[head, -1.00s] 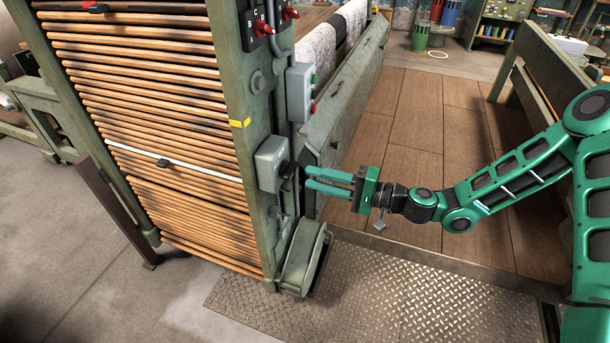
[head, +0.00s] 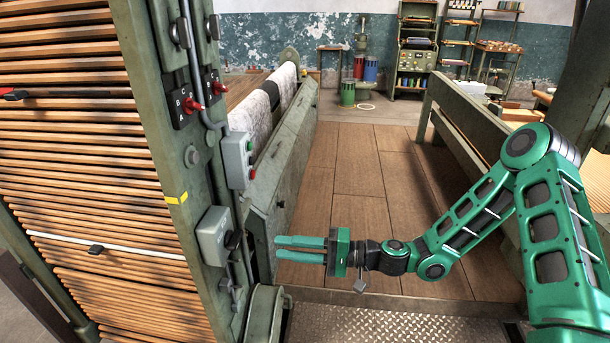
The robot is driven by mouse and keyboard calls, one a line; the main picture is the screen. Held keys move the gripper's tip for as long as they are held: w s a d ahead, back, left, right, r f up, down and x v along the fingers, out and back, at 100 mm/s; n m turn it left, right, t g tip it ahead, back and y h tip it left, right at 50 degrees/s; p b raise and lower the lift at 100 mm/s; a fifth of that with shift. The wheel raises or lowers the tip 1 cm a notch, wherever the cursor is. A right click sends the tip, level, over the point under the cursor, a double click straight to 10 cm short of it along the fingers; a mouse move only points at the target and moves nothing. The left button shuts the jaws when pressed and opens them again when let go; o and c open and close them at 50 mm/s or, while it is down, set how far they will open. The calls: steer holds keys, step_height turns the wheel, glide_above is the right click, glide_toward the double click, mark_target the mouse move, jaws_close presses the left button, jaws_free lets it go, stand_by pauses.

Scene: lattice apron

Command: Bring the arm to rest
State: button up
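My gripper (head: 277,248) is at the end of my green arm, in the middle of the head view. Its two green fingers point left, with a narrow gap between them and nothing held. The fingertips are to the right of a grey box with a dark lever (head: 234,240) on the green machine post (head: 180,215), and appear apart from it. My arm is bent, its elbow raised at the right.
A grey button box (head: 238,160) and red-handled switches (head: 190,106) are on the post. Wooden slats (head: 70,150) fill the left. A green beam (head: 465,115) runs along the right of the wooden floor (head: 350,185). Colored bins (head: 348,92) stand at the back.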

steer(key=s+d+f+n+g+h, duration=0.1)
steer(key=s+d+f+n+h, duration=0.1)
steer(key=d+f+h, duration=0.3)
steer(key=s+d+n+g+h, duration=0.1)
steer(key=s+d+n+h, duration=0.1)
steer(key=d, duration=0.5)
steer(key=s+d+r+m+h, duration=0.15)
steer(key=d+h, duration=0.45)
steer(key=d, duration=0.9)
steer(key=s+d+r+m+h, duration=0.2)
steer(key=s+d+r, duration=0.2)
steer(key=d, duration=0.3)
steer(key=s+d+r+m+h, duration=0.1)
steer(key=s+d+r+h, duration=0.2)
steer(key=d, duration=0.4)
steer(key=s+d+r+m, duration=0.2)
steer(key=s+d+r, duration=0.1)
steer(key=s, duration=0.4)
steer(key=s+d+r+m, duration=0.3)
steer(key=s+d+r, duration=0.1)
steer(key=s+r, duration=0.1)
steer(key=shift+s+r+t, duration=0.2)
steer(key=shift+s+t, duration=0.2)
steer(key=shift+s, duration=0.5)
